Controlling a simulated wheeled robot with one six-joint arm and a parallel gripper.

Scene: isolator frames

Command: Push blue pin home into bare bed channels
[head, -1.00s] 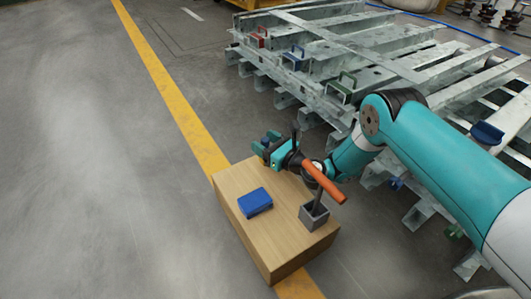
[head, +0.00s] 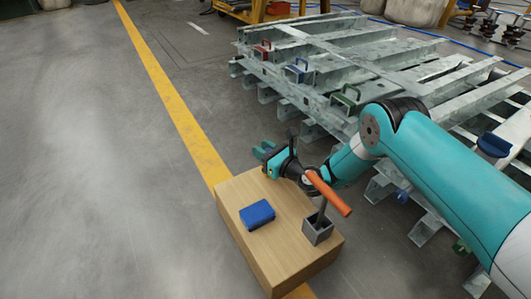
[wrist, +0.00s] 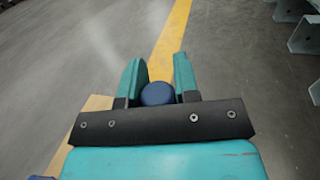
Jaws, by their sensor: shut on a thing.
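In the wrist view the round end of the blue pin (wrist: 157,94) sits between the two teal fingers of my gripper (wrist: 158,85), which is shut on it. In the head view my gripper (head: 266,158) is over the far end of the wooden box, left of the frame stack; the pin is hard to make out there. The galvanised isolator frames (head: 330,85) lie stacked at the upper right. Red (head: 262,48), blue (head: 297,70) and green (head: 346,97) handled pieces sit along their left edge. I cannot tell which channels are bare.
The wooden box (head: 285,255) carries a blue block (head: 257,214) and a grey holder (head: 317,230) with an orange-handled tool (head: 328,193). A dark blue piece (head: 495,143) is on the frames at right. Open floor with a yellow line (head: 165,80) lies left.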

